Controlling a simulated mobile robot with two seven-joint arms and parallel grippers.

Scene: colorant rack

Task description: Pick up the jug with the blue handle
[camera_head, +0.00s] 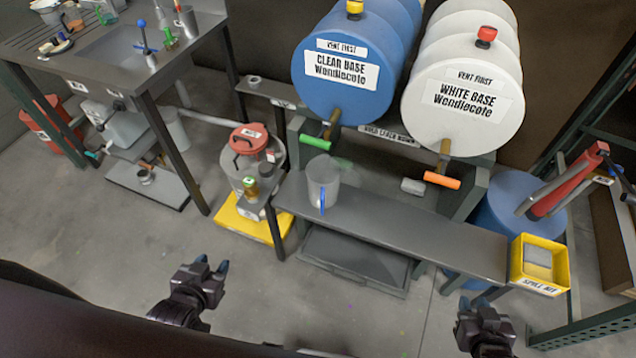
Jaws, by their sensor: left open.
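A clear grey jug with a blue handle (322,182) stands upright on the grey bench under the blue drum. Its blue handle faces toward me. My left gripper (211,270) is open and empty, in front of the bench and well to the lower left of the jug. My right gripper (478,308) is at the lower right, apart from the bench and the jug; I cannot make out whether its fingers are apart.
A blue drum (346,90) and a white drum (455,117) lie behind the bench, with a green-handled tap (316,142) and an orange-handled tap (441,180). A red-lidded container (249,138) stands left of the jug. A yellow bin (517,262) is at the bench's right end.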

